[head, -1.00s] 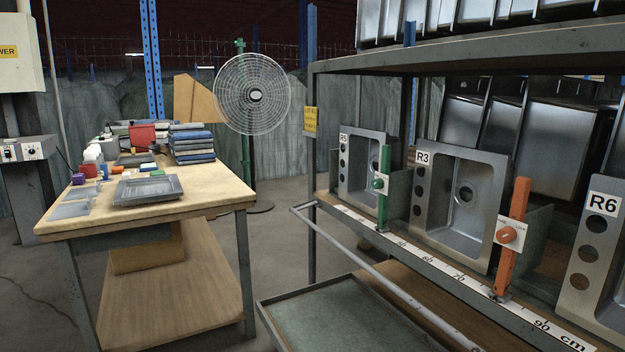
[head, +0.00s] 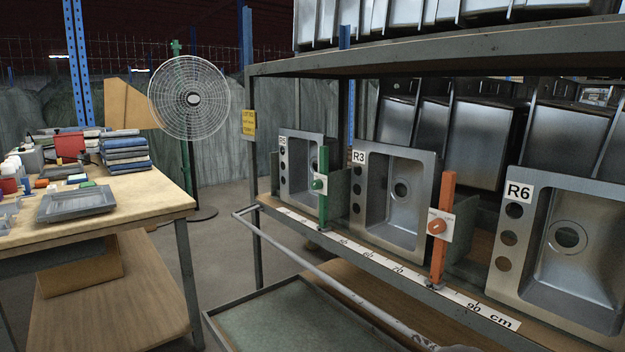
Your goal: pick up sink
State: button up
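Three steel sinks stand upright on the middle shelf of the rack, their basins facing out. The R5 sink (head: 286,187) is at the left, partly behind a green post. The R3 sink (head: 356,212) is in the middle. The R6 sink (head: 509,285) is at the right, cut off by the picture's edge. Each has several round holes down its left side. More sinks (head: 464,145) stand in a row behind, and others (head: 440,18) sit on the top shelf. My gripper is not in view.
The rack's shelf edge (head: 400,270) carries a ruler strip. A green post (head: 323,190) and an orange post (head: 442,232) stand along it. A rail (head: 305,262) runs in front. A wooden table (head: 130,200) with cloths and a tray stands left, a fan (head: 189,98) behind. Floor shows between.

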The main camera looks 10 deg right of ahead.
aim_at(302, 147)
jog(key=u, duration=0.05)
jog(key=k, duration=0.2)
jog(key=u, duration=1)
jog(key=i, duration=1.1)
jog(key=z, duration=0.1)
